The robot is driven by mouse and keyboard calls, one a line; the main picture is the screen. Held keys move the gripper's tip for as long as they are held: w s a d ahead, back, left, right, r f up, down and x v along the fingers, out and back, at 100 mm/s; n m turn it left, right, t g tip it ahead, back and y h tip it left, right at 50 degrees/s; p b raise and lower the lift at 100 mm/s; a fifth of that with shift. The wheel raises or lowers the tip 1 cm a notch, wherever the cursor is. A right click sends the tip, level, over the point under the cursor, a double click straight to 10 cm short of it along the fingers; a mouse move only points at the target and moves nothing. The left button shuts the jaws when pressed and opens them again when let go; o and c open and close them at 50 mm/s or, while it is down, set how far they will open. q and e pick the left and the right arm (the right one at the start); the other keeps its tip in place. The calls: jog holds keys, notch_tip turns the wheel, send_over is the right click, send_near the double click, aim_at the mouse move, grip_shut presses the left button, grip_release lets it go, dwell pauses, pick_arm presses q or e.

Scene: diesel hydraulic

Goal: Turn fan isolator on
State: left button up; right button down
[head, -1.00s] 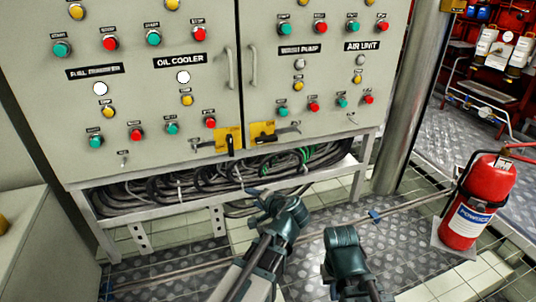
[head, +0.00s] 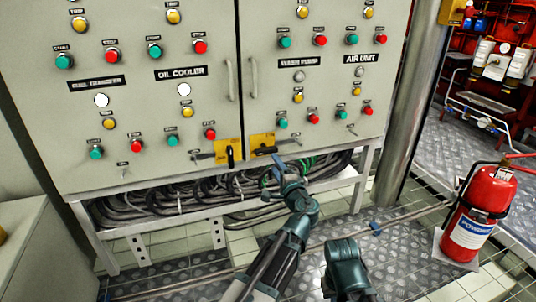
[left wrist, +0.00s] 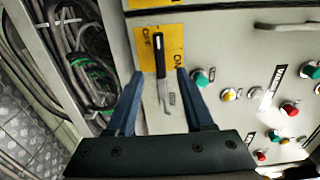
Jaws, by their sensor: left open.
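Two yellow plates with black lever handles sit low on the grey cabinet, either side of the door seam. No readable label says which is the fan isolator. The left lever (head: 230,156) hangs vertical on its plate; the right lever (head: 266,151) lies about level. My left gripper (head: 277,162) is just below the right lever. In the left wrist view, my left gripper (left wrist: 160,76) is open, with a black lever (left wrist: 159,52) showing between its fingers over a yellow plate (left wrist: 146,48) marked ON and OFF. I cannot tell whether they touch. My right gripper's fingers do not show.
Cabinet buttons and lamps (head: 283,122) surround the plates. Door handles (head: 253,78) stick out above. Cables (head: 190,200) fill the open frame underneath. A red fire extinguisher (head: 475,215) stands on the right, beyond a metal post (head: 402,120).

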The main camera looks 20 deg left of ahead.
aim_at(268, 152)
pick_arm(q)
jog(key=x, duration=0.8)
jog(key=shift+a, duration=0.15)
grip_shut()
